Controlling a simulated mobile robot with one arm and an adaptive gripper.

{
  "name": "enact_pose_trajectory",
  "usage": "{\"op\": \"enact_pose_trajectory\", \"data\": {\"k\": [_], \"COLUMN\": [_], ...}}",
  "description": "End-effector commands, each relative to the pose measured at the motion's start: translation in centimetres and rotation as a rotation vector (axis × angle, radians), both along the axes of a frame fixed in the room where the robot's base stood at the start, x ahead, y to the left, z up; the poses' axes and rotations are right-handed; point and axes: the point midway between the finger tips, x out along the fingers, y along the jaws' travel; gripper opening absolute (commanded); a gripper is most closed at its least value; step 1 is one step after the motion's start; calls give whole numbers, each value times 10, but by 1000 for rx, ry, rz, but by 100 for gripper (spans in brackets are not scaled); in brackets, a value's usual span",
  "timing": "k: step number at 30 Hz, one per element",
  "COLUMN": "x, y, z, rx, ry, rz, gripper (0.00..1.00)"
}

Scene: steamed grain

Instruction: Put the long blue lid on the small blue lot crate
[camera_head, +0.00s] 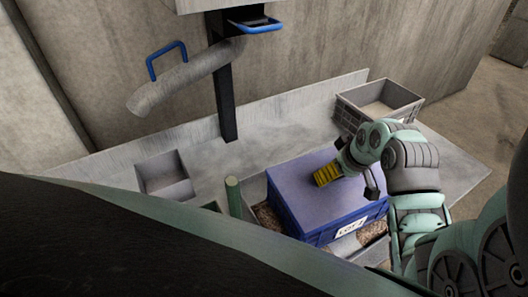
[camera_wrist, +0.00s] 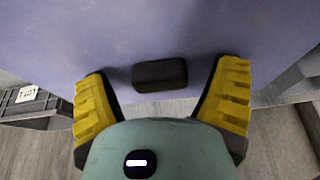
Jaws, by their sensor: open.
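The small blue lot crate (camera_head: 318,232) stands at the front of the table, with a white "LOT" label on its near side. A flat purple-blue surface, which looks like the long blue lid (camera_head: 305,182), covers its top; I cannot tell how well its edges line up. In the wrist view the lid (camera_wrist: 160,30) fills the upper part, with a black block-like handle (camera_wrist: 160,75) near its edge. My gripper (camera_head: 328,175) is over the right part of the lid. Its yellow fingers (camera_wrist: 162,100) are open, one on each side of the handle, apart from it.
A grey crate (camera_head: 350,118) stands at the back right; a labelled grey one also shows in the wrist view (camera_wrist: 35,107). Grain (camera_head: 268,217) lies around the blue crate. A green post (camera_head: 233,197), a grey open box (camera_head: 165,187) and a dark column (camera_head: 223,105) stand left.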

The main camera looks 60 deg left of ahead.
Motion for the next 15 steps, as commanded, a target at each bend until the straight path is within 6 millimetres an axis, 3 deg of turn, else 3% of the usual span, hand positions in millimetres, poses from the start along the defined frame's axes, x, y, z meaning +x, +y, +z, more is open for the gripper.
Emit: {"op": "enact_pose_trajectory", "data": {"k": [8, 15], "x": [0, -1], "y": [-2, -14], "z": [7, 34], "rx": [3, 5], "ry": [-1, -2], "rz": [-2, -3], "gripper": [87, 87]}}
